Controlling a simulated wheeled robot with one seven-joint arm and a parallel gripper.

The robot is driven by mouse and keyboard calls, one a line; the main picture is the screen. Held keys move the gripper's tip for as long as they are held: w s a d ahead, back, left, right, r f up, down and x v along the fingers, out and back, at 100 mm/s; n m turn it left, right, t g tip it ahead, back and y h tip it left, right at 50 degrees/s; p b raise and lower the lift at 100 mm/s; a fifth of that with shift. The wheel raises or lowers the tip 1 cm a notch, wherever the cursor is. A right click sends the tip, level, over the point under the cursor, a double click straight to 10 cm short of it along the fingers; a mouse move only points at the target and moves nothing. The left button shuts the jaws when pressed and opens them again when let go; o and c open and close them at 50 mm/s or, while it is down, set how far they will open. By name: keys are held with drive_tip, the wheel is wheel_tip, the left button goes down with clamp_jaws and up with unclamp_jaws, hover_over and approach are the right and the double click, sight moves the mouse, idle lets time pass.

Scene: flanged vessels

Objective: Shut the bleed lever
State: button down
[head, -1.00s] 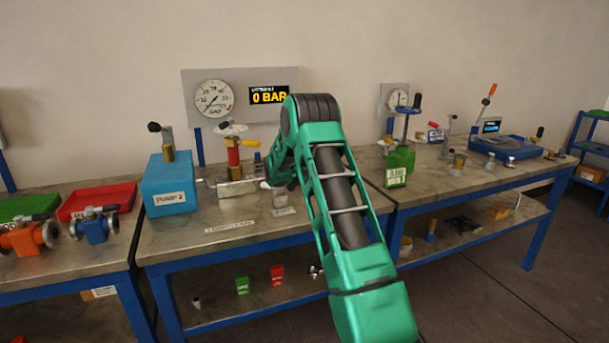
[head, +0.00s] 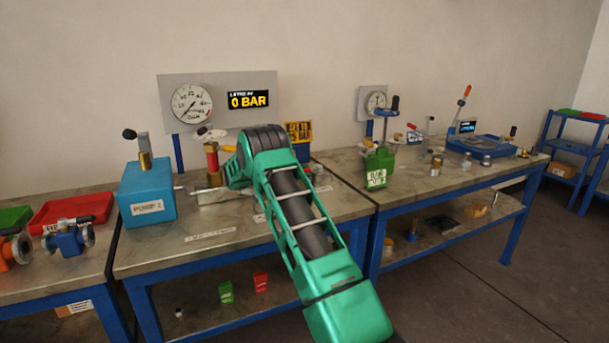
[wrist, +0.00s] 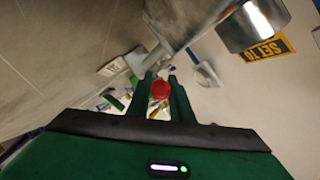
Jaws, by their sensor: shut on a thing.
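In the wrist view my gripper (wrist: 160,82) has its two dark green fingers closed on a small piece with a red round end (wrist: 160,90), which seems to be the bleed lever's grip. A grey metal body (wrist: 185,22) lies just beyond the fingertips. The red and brass valve (head: 212,160) with a yellow handle (head: 228,148) stands left of the arm. The display (head: 248,99) reads 0 BAR beside the round gauge (head: 192,104).
A blue pump box (head: 147,195) stands at the bench's left. A yellow SET TO 25 BAR sign (head: 299,132) is behind my arm. A silver cylinder (wrist: 253,22) is close at the wrist view's upper right.

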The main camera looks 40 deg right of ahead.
drive_tip(key=shift+s+f, duration=0.1)
drive_tip(key=shift+f, duration=0.2)
drive_tip(key=c, duration=1.6)
unclamp_jaws()
drive_tip(key=shift+r, duration=0.15)
drive_tip(key=shift+r, duration=0.15)
drive_tip(key=shift+r, duration=0.25)
drive_tip(key=r, duration=0.2)
drive_tip(key=a+r, duration=0.1)
drive_tip(key=shift+w+r, duration=0.25)
drive_tip(key=shift+r, duration=0.1)
drive_tip(key=a+r, duration=0.2)
drive_tip(key=a, duration=0.1)
drive_tip(key=a+r, duration=0.2)
drive_tip(key=a, duration=0.2)
drive_tip(key=a+r, duration=0.2)
drive_tip(key=a, duration=0.1)
drive_tip(key=shift+a+r, duration=0.2)
drive_tip(key=shift+a, duration=0.15)
